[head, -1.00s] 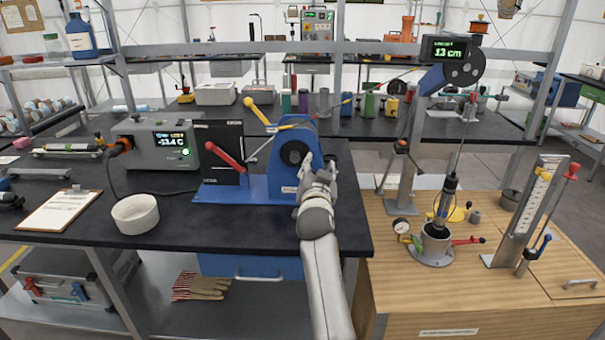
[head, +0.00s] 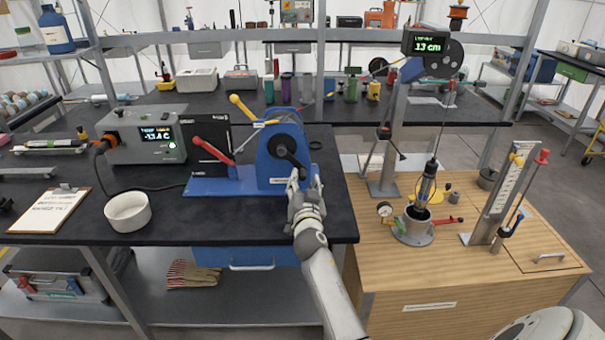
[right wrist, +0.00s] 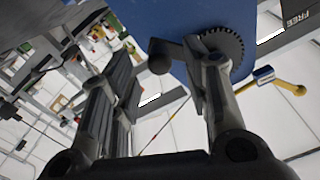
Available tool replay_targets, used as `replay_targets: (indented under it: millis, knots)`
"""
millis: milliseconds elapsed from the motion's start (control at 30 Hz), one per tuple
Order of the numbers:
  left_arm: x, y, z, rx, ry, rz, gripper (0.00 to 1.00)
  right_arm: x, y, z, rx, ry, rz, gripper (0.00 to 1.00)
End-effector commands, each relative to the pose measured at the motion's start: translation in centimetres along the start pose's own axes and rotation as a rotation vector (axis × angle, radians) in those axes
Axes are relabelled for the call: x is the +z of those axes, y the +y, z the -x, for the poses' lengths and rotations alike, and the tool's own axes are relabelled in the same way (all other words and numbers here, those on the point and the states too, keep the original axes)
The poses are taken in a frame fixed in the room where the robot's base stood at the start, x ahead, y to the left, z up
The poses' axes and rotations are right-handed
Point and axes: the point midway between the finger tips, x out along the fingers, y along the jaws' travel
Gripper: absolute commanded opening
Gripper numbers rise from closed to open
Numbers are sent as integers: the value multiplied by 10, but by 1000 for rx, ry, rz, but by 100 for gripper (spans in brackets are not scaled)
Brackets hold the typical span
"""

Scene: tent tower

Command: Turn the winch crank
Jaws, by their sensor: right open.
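The blue winch (head: 283,168) stands on a blue base plate at the dark bench's right end. Its black crank (head: 291,157) points down and right from the hub. My right gripper (head: 305,186) is just below the crank's end, fingers pointing up. In the right wrist view the gripper (right wrist: 165,95) is open. The crank's round black knob (right wrist: 160,62) shows between the fingers, nearer the right one; I cannot tell whether they touch. A dark toothed wheel (right wrist: 232,48) is partly behind that finger. My left gripper is not in view.
A red-handled lever (head: 212,153) and a yellow-handled lever (head: 246,108) rise beside the winch. A grey meter box (head: 140,133) and white bowl (head: 128,212) stand left. The wooden bench (head: 435,275) at right holds a post with a display reading 13 cm (head: 427,43).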

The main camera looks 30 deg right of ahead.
Motion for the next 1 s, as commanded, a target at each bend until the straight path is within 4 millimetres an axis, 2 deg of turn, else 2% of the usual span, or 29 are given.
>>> replay_targets:
  millis: [100, 300, 733, 1000]
  knots:
    - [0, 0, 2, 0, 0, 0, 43, -1, 0, -18, 2, 0, 1, 43]
    - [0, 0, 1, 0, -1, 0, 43, 0, 1, -36, 1, 0, 0, 43]
    - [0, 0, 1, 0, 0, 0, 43, 0, 0, -43, 1, -1, 0, 43]
    - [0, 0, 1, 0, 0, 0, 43, 0, 0, -43, 1, -1, 0, 8]
